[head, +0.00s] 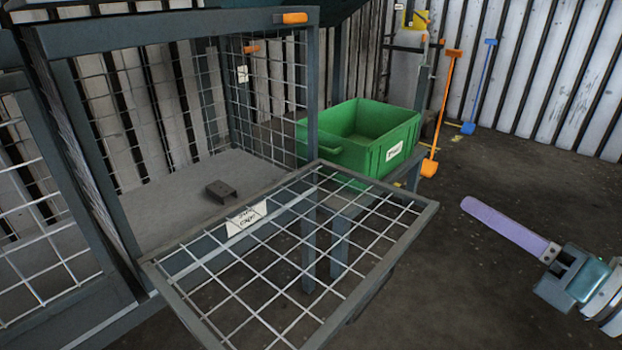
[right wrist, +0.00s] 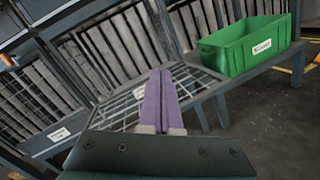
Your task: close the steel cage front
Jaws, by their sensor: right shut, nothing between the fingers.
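The steel cage front (head: 370,270) is a grey-framed wire mesh panel with a white label. It is folded down and open, sticking out from the bottom edge of the cage (head: 128,220). It also shows in the right wrist view (right wrist: 198,80), beyond my fingers. An orange catch (head: 294,18) sits on the cage's top frame bar. My right gripper (head: 468,205) has long purple fingers that are shut and empty. In the head view it is right of the front's outer edge, apart from it. In the right wrist view the fingers (right wrist: 158,85) point toward the front. My left gripper is not in view.
A small dark bracket-like part (head: 220,192) lies on the cage floor. A green crate (head: 362,135) with a white label stands on a stand beside the cage. An orange-handled tool (head: 441,110) and a blue one (head: 479,85) stand by the wall. The dark floor at right is clear.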

